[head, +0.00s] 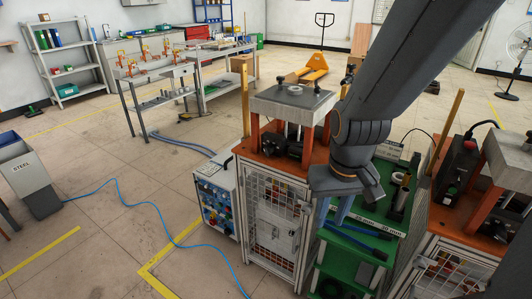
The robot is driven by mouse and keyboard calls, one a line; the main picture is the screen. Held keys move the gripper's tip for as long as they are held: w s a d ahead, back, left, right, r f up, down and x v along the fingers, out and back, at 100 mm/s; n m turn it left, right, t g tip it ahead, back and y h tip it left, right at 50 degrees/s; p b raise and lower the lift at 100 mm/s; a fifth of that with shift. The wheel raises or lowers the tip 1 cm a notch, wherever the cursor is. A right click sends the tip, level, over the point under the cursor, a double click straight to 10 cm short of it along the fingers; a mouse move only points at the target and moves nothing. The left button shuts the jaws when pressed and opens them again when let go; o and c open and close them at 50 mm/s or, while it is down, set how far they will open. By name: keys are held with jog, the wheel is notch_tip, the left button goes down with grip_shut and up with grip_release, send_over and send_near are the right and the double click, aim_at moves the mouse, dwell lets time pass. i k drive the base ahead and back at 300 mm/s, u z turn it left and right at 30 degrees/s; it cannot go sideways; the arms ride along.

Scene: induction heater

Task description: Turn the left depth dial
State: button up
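The left induction heater (270,148) has an orange-brown top and carries a grey block (291,101) on orange posts. Two small black knobs stand on the block, a left knob (280,80) and a right knob (317,88), with a pale ring (295,90) between them. The knobs look like dials, but I cannot tell which is the left depth dial. My gripper (333,209) points down in front and to the right of the block, lower in the picture. Its two bluish fingers are apart with nothing visible between them. It touches neither knob.
A green rack (352,262) with dark tools stands right of the heater. A second similar heater (459,212) is at the right edge. A white control box (216,195) stands left, with a blue hose (148,205) on the floor. The floor at left is mostly clear.

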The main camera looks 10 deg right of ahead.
aim_at(269, 149)
jog(key=z, duration=1.55)
jog(key=k, duration=0.85)
jog(key=u, duration=0.9)
jog(key=i, duration=0.45)
jog(key=u, duration=0.05)
